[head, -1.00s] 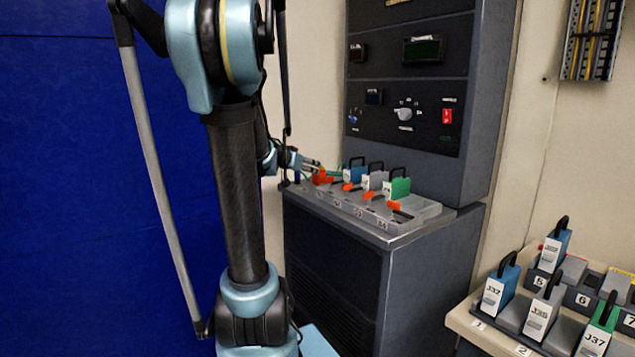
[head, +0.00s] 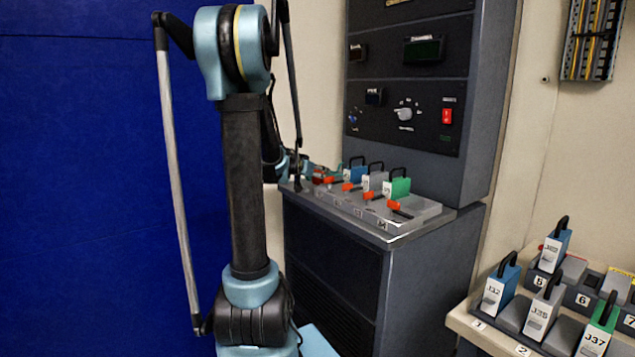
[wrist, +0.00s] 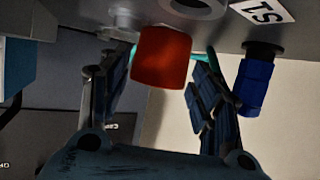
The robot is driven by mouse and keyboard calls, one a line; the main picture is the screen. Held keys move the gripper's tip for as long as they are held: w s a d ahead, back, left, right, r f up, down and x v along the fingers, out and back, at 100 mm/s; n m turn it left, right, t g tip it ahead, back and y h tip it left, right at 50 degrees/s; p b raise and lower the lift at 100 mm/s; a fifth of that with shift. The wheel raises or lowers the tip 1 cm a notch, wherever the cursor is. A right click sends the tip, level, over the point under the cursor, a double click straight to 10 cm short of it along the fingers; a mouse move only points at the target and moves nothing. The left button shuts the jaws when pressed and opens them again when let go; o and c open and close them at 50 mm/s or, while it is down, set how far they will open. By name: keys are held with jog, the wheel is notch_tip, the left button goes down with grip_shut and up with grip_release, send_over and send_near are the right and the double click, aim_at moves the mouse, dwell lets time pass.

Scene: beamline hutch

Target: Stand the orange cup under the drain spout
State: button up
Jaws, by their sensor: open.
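My gripper (wrist: 156,85) is open in the wrist view. A blunt orange-red piece (wrist: 161,57) shows between its two fingers, with gaps I cannot measure. This piece hangs in the picture from a grey surface; whether it is a lever handle or the orange cup I cannot tell. In the head view my gripper (head: 318,172) is small and partly hidden at the left end of the slotted grey rack (head: 378,222). I cannot make out a cup or a drain spout there.
Several orange levers (head: 370,196) and blue, grey and green (head: 397,188) handled modules crowd the rack on the dark cabinet (head: 330,270). A blue piece (wrist: 254,82) lies right of my fingers. A side table (head: 465,318) with more modules stands at the right.

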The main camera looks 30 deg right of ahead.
jog(key=shift+x, duration=0.9)
jog(key=shift+c, duration=0.4)
jog(key=c, duration=0.8)
jog(key=shift+r, duration=0.1)
jog(key=shift+c, duration=0.2)
